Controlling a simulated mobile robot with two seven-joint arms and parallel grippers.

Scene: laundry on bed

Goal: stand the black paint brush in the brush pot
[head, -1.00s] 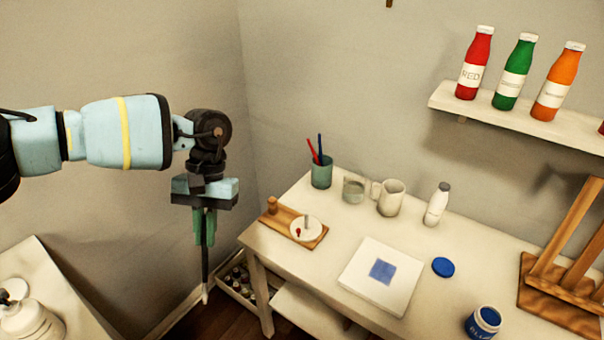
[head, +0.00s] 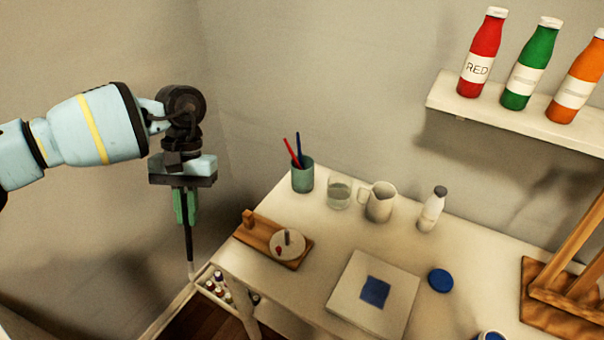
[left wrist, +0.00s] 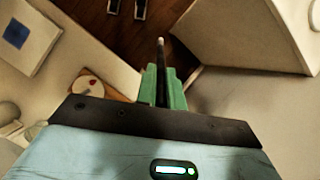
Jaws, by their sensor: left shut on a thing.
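My left gripper (head: 185,208) points down in the head view, left of the table. Its green fingers are shut on the black paint brush (head: 189,243), which hangs upright with its pale tip downward. In the left wrist view the brush (left wrist: 161,62) sticks out between the green fingers (left wrist: 162,88). The brush pot (head: 302,178) is a green-grey cup at the table's back left corner, holding a red and a blue brush. The gripper and brush are to the left of the pot, apart from it. My right gripper is not in view.
On the table (head: 275,295) stand a glass of water (head: 339,193), a white jug (head: 380,203) and a white bottle (head: 431,211). A wooden board (head: 262,237) with a round palette lies near the left edge. A canvas (head: 345,300) and blue lid (head: 440,280) lie in front.

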